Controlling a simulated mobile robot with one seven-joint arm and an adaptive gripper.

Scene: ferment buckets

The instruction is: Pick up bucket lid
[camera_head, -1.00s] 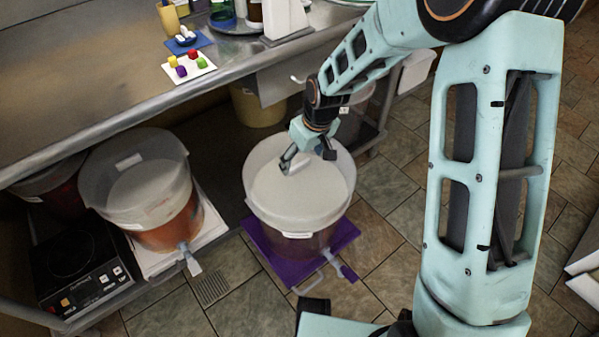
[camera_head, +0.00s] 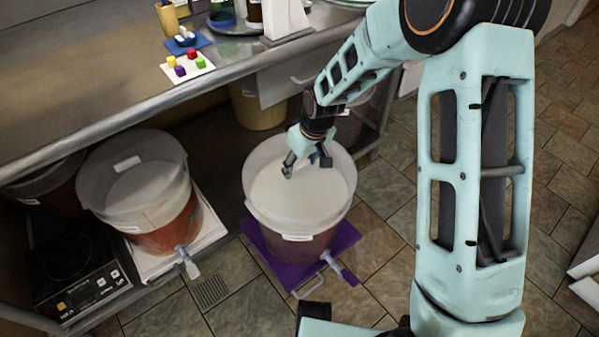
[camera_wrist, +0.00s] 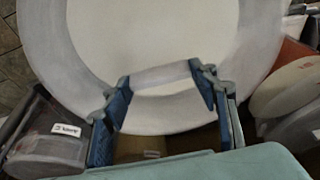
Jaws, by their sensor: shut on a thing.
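The bucket lid (camera_head: 300,195) is a pale round disc within the raised clear rim of the middle bucket (camera_head: 293,240), which stands on a purple mat (camera_head: 347,237). My gripper (camera_head: 307,170) is at the far side of this lid. In the wrist view the lid (camera_wrist: 150,35) fills the upper middle, and my gripper (camera_wrist: 161,88) has its two blue fingers at either end of a pale bar-like handle at the lid's near edge. The gripper is shut on the lid there. Whether the lid is lifted off its seat is hard to tell.
A second lidded bucket (camera_head: 163,235) with reddish contents stands at left beside a black hot plate (camera_head: 75,275). The steel counter (camera_head: 90,95) edge runs behind the buckets. A spigot (camera_head: 338,268) sticks out of the middle bucket. Tiled floor is open at the front.

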